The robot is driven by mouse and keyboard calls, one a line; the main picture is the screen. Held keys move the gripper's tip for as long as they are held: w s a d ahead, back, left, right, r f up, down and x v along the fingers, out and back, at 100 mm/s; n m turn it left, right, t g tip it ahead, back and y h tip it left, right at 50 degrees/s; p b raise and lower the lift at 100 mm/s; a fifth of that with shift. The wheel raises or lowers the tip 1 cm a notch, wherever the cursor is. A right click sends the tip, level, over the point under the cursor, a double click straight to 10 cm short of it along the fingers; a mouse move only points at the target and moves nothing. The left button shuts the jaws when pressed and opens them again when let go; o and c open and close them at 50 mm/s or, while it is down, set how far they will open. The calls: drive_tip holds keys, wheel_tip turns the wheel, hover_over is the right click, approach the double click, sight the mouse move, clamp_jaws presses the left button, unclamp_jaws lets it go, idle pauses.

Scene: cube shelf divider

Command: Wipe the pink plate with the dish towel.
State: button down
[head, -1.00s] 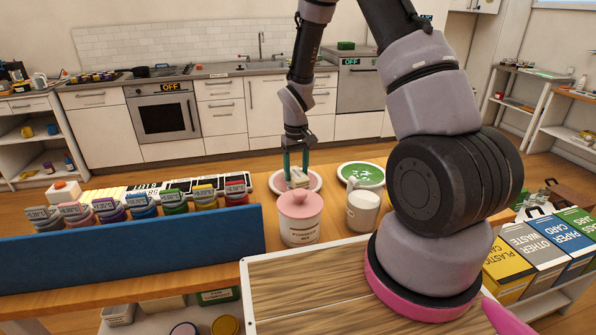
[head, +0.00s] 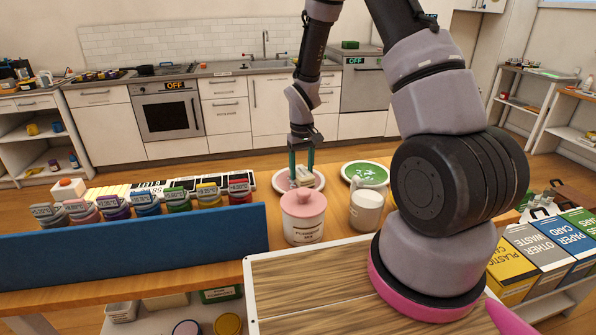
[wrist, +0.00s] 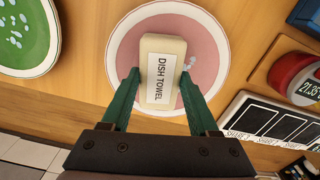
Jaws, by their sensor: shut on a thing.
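The pink plate (wrist: 208,48) has a white rim and lies on the wooden table. It also shows in the head view (head: 318,181), behind the pink-lidded jar. A few pale blue spots show on it near the towel's right side in the wrist view. The dish towel (wrist: 160,92) is a cream block with a label reading DISH TOWEL. My gripper (wrist: 160,88) has its green fingers shut on the towel's two sides and holds it over the plate. Whether the towel touches the plate I cannot tell. In the head view my gripper (head: 302,172) is above the plate.
A green plate with pale spots (head: 366,174) lies to the right of the pink one. Several coloured jars (head: 178,199) line up at left behind a blue panel (head: 130,250).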

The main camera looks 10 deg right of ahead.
idle(0.3)
drive_tip(key=shift+s+a, duration=0.2)
drive_tip(key=shift+a, duration=0.8)
drive_tip(key=shift+d, duration=0.1)
drive_tip(key=shift+w+d+f, duration=0.1)
drive_tip(key=shift+w+d, duration=0.1)
drive_tip(key=shift+d, duration=0.75)
drive_tip(key=shift+a, duration=0.1)
drive_tip(key=shift+s+a, duration=0.25)
drive_tip(key=shift+a, duration=0.7)
